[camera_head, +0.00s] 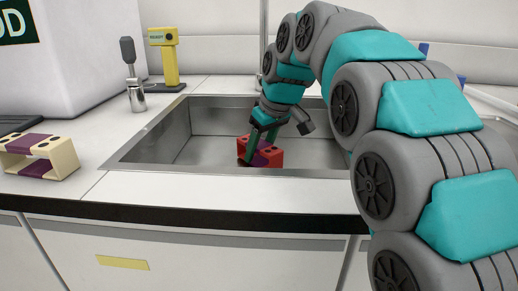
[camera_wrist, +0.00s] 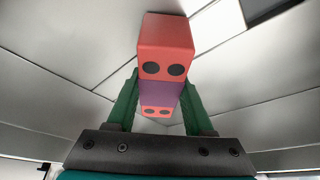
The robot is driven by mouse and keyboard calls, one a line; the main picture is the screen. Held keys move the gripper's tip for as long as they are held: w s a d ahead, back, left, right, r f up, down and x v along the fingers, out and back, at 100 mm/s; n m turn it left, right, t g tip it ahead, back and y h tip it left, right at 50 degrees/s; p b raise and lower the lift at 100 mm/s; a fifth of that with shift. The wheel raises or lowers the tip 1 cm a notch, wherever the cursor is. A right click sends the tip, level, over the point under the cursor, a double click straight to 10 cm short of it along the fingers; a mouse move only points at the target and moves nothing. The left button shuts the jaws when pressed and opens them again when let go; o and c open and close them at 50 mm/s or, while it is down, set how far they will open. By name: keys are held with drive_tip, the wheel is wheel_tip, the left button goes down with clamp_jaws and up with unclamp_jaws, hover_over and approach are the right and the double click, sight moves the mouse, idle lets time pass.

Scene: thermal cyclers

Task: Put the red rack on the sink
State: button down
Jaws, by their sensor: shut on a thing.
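The red rack (camera_head: 272,158) has a purple middle band and dark round holes in its top. In the head view it is within the opening of the metal sink (camera_head: 210,150), and its lower edge is close to the sink's front rim. My gripper (camera_head: 261,143) reaches down from above, with its green fingers on the rack's middle. In the wrist view the rack (camera_wrist: 165,45) lies between the two fingers of my gripper (camera_wrist: 160,97), which are shut on its purple band. I cannot tell whether the rack touches the sink floor.
A cream rack with a purple middle (camera_head: 40,160) stands on the counter at left. A large white machine (camera_head: 80,50) fills the back left.

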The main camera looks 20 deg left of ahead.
drive_tip(key=shift+f, duration=0.15)
drive_tip(key=shift+c, duration=1.4)
unclamp_jaws()
drive_tip(key=v, duration=1.2)
drive_tip(key=shift+r+p, duration=0.2)
drive_tip(key=shift+p, duration=0.1)
